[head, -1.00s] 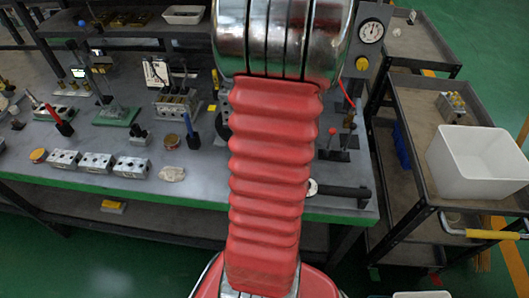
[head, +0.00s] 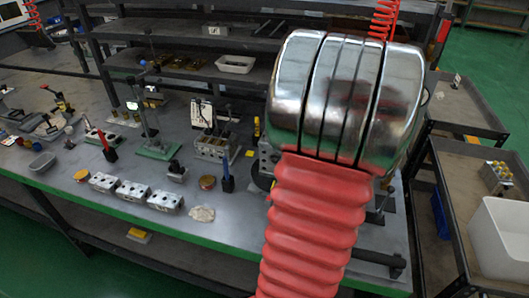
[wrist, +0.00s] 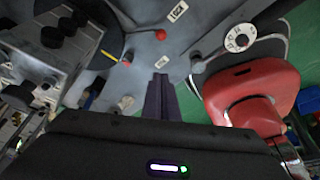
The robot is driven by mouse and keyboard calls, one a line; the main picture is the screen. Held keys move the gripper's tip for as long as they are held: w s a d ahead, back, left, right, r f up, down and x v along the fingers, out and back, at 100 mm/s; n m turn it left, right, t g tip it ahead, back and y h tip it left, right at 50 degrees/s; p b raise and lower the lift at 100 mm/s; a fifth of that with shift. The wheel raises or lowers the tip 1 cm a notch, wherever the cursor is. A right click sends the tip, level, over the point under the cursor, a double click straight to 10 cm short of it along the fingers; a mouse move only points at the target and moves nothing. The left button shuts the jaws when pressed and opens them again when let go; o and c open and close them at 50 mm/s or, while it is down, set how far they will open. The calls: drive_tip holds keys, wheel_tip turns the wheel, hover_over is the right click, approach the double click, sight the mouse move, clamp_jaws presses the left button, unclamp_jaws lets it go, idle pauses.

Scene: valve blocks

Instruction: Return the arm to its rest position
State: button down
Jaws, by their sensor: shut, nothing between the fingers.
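My gripper (wrist: 160,88) shows in the wrist view as two dark fingers pressed together, with nothing between them. It points over the grey bench surface. In the head view my arm rises as a red ribbed sleeve to a large chrome joint right of the middle; my gripper is hidden there. Silver valve blocks (head: 133,190) stand in a row near the bench's front edge, left of my arm. A larger valve block (head: 214,146) stands behind them, near a white card.
The grey bench (head: 112,217) has a green front edge. Blue-handled tool (head: 228,184), a brass disc (head: 207,182) and a green-based stand (head: 157,151) are on it. Shelves with a white tray (head: 235,64) rise behind. A cart with a white bin (head: 500,238) is at right.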

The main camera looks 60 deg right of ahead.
drive_tip(key=shift+a, duration=0.1)
drive_tip(key=w+a+r+m+h, duration=0.1)
drive_tip(key=w+a+r+m, duration=0.15)
drive_tip(key=w+a, duration=0.45)
drive_tip(key=w+a+r+m+h, duration=0.2)
drive_tip(key=w+a+r, duration=0.25)
drive_tip(key=a, duration=0.45)
drive_tip(key=a+r+m+t, duration=0.3)
drive_tip(key=a+m, duration=0.3)
drive_tip(key=a, duration=1.6)
drive_tip(key=shift+w, duration=0.35)
drive_tip(key=shift+d, duration=0.1)
